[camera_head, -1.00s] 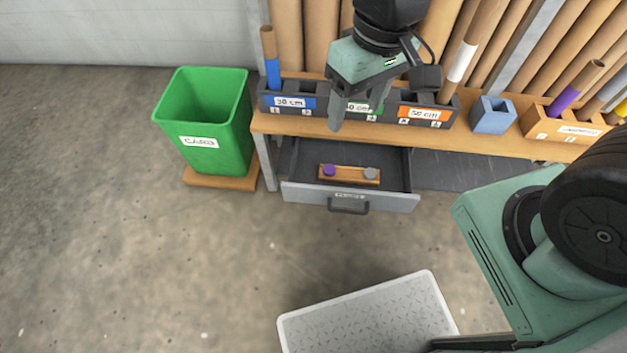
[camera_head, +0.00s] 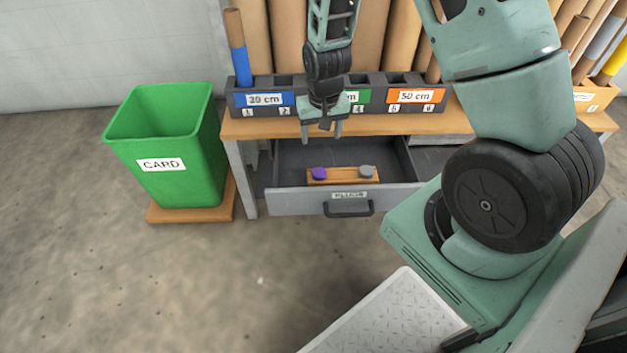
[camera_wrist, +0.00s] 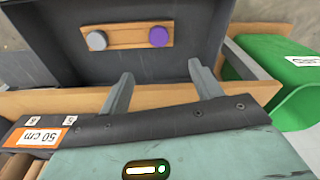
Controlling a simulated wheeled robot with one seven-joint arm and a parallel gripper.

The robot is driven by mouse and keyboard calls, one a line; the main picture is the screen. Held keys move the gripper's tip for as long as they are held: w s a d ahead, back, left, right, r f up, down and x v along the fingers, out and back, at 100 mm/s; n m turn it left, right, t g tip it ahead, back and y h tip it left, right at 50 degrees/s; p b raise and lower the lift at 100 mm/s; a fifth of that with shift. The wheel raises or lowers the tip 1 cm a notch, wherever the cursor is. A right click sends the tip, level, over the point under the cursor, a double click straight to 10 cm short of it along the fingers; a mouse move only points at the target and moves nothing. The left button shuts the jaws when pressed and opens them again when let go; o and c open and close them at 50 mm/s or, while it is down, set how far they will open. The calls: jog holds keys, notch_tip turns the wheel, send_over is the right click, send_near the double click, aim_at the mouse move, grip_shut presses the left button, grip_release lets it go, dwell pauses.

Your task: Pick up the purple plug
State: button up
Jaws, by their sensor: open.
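The purple plug (camera_head: 319,173) sits at the left end of a small wooden block (camera_head: 343,178) inside the open drawer (camera_head: 290,155). A grey plug (camera_head: 366,172) sits at the block's right end. In the wrist view the purple plug (camera_wrist: 158,37) is on the right and the grey plug (camera_wrist: 97,40) on the left. My gripper (camera_head: 322,134) hangs over the back of the drawer, by the bench edge, pointing down. Its fingers are apart with nothing between them. In the wrist view the fingertips (camera_wrist: 161,72) are short of the block and touch neither plug.
The bench (camera_head: 262,126) with a dark labelled tube rack (camera_head: 309,103) stands right behind my gripper. A green CARD bin (camera_head: 165,150) stands left of the drawer. The drawer front (camera_head: 290,201) carries a dark handle. Open floor lies in front.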

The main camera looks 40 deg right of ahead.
jog(key=b, duration=0.3)
send_over(319, 172)
notch_tip(319, 172, down, 10)
jog(key=shift+s, duration=0.1)
jog(key=shift+f+b, duration=1.6)
jog(key=shift+f, duration=1.05)
jog(key=c, duration=1)
